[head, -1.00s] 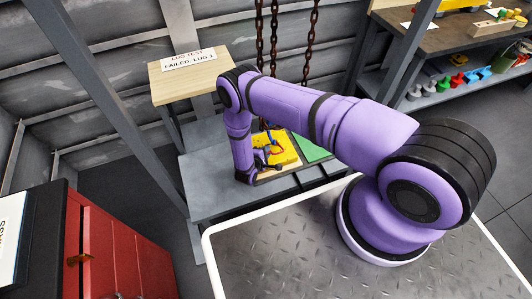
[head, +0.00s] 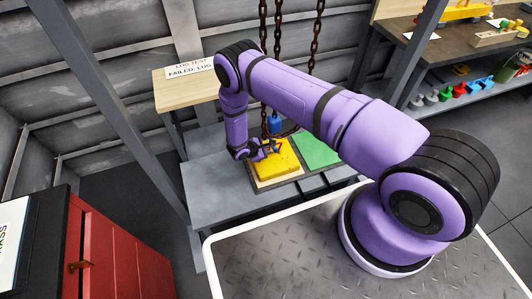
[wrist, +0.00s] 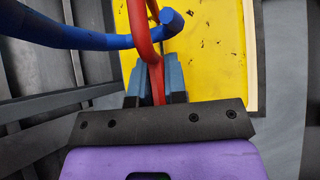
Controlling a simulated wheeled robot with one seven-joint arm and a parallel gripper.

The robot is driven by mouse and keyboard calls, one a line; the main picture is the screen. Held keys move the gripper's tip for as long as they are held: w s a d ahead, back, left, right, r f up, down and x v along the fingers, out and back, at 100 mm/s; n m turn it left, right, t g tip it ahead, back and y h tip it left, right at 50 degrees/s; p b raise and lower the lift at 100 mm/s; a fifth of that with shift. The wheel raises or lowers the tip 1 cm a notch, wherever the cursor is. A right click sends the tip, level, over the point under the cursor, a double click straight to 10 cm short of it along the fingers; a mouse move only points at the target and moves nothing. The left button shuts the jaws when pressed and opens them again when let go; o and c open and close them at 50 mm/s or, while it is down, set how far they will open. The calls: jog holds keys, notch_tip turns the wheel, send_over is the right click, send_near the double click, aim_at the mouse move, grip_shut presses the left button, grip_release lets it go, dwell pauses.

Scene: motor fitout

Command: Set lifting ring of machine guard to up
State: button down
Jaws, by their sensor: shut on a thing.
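The yellow machine guard (head: 278,160) lies on a tan board on the grey bench, and it fills the upper middle of the wrist view (wrist: 205,50). My gripper (wrist: 155,82) is shut on a red ring (wrist: 143,40), which passes between its two blue-grey fingers and stands up over the guard. I take this as the lifting ring; its lower end is hidden by the gripper. A curved blue bar (wrist: 90,38) with a knob-like end crosses by the ring; I cannot tell if they touch. In the head view my gripper (head: 264,149) is small at the guard's far left edge.
A blue block (head: 274,126) hangs by the rusty chains (head: 263,60) just behind the guard. A green panel (head: 318,151) lies to the right on the bench (head: 215,190). A red cabinet (head: 115,245) stands front left.

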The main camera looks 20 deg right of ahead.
jog(key=shift+w+g, duration=0.15)
jog(key=shift+g, duration=0.15)
dwell(0.4)
jog(key=c, duration=1.1)
grip_release()
jog(key=shift+c, duration=0.2)
jog(key=shift+a+r, duration=0.1)
jog(key=shift+r, duration=0.05)
jog(key=v, duration=1)
jog(key=shift+a+r, duration=0.2)
jog(key=shift+c, duration=0.5)
